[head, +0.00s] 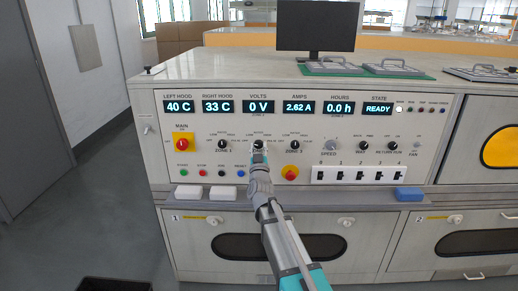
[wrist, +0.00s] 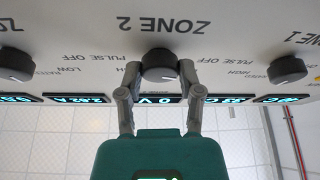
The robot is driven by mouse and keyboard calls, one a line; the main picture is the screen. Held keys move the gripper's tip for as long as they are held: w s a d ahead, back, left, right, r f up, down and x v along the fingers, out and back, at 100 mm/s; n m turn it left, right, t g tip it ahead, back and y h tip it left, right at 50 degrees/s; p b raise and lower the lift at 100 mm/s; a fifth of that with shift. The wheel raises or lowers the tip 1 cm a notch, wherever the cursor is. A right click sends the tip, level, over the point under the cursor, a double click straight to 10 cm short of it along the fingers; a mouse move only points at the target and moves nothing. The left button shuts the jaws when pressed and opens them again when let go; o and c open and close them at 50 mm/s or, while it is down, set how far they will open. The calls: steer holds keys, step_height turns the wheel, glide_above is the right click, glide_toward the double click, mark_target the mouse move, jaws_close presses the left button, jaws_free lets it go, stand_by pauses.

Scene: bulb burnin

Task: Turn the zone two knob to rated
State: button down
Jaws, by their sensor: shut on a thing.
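The zone 2 knob (wrist: 160,63) is a round black knob on the pale panel, in the middle of the wrist view, which sees the panel upside down. My gripper (wrist: 159,76) has one finger on each side of it and is shut on the knob. In the head view my gripper (head: 258,150) reaches up to the panel and hides most of the knob. "OFF", "PULSE", "HIGH" and "LOW" show around the knob. I cannot make out where its pointer stands. The volts display (head: 259,107) reads 0 V.
The zone 1 knob (head: 222,145) and zone 3 knob (head: 295,145) sit on either side. A red and yellow main switch (head: 183,143) is at left, and a red emergency button (head: 290,172) sits below right. The state display (head: 377,108) reads READY.

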steer(key=m+h, duration=0.1)
steer(key=m, duration=0.1)
steer(key=m+h, duration=0.2)
steer(key=m, duration=0.1)
steer(key=shift+w+a+m, duration=0.1)
steer(key=shift+m, duration=0.2)
steer(key=m+h, duration=0.1)
steer(key=m, duration=0.1)
steer(key=m+g+h+p, duration=0.1)
steer(key=m, duration=0.2)
steer(key=shift+a+r+h, duration=0.1)
steer(key=shift+r+h, duration=0.05)
steer(key=shift+h, duration=0.15)
steer(key=m+g+h+p, duration=0.1)
steer(key=m, duration=0.2)
steer(key=m+g+h+p, duration=0.1)
steer(key=m, duration=0.2)
steer(key=shift+r, duration=0.1)
steer(key=shift+m+g+p, duration=0.7)
steer(key=shift+m+p, duration=0.05)
steer(key=shift+m, duration=0.95)
steer(key=shift+c, duration=1.3)
jaws_free()
steer(key=shift+f, duration=0.2)
